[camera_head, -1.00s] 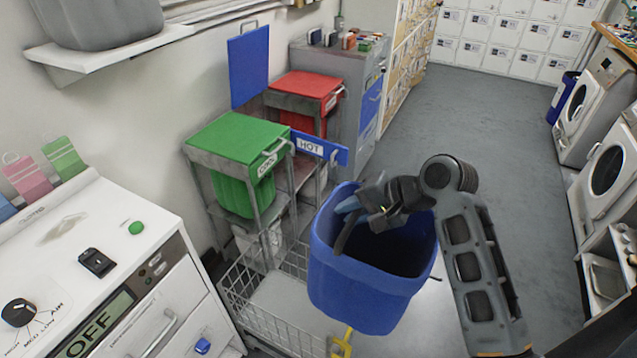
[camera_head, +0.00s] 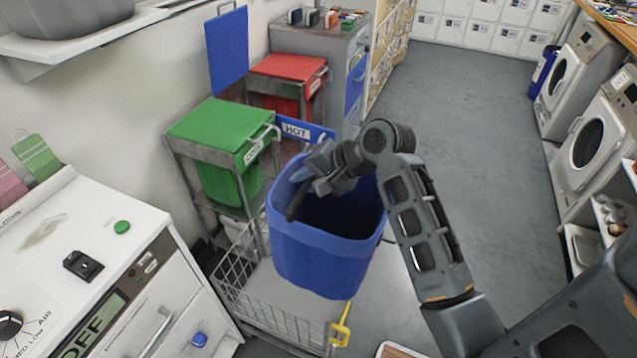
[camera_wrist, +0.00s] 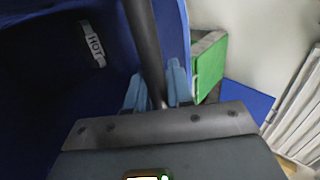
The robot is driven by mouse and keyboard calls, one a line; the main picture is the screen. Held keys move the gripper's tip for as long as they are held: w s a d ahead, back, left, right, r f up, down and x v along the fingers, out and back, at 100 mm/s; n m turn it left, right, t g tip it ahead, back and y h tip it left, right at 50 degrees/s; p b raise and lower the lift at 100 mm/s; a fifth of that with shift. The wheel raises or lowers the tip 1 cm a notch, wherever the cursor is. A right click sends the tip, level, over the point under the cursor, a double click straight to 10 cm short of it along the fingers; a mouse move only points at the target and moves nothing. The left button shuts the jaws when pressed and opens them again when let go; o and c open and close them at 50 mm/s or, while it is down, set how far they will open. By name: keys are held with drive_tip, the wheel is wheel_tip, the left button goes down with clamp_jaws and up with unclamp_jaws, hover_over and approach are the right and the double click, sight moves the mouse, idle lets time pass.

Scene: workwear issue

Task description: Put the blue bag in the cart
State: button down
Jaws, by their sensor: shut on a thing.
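Whether the bag's bottom touches the cart I cannot tell.
A green-lidded bin (camera_head: 222,130) and a red-lidded bin (camera_head: 287,68) stand in metal frames behind the cart. A raised blue lid (camera_head: 228,50) stands beside them. A white machine (camera_head: 110,260) is at left. Washers (camera_head: 590,140) line the right, with open floor (camera_head: 460,120) between.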

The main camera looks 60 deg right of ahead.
drive_tip(key=shift+w, duration=6.8)
wheel_tip(320, 180, down, 37)
drive_tip(key=b, duration=2.1)
drive_tip(key=shift+a+b, duration=0.2)
drive_tip(key=shift+b, duration=0.1)
drive_tip(key=shift+s+a+f+b, duration=0.15)
drive_tip(key=shift+f+b, duration=0.2)
drive_tip(key=shift+f, duration=0.35)
drive_tip(key=shift+s+d+f+b, duration=0.15)
drive_tip(key=shift+f+b, duration=0.2)
drive_tip(key=shift+f, duration=0.35)
drive_tip(key=c, duration=1.1)
unclamp_jaws()
drive_tip(key=shift+o, duration=0.9)
drive_tip(key=shift+w, duration=0.1)
drive_tip(key=shift+r, duration=0.1)
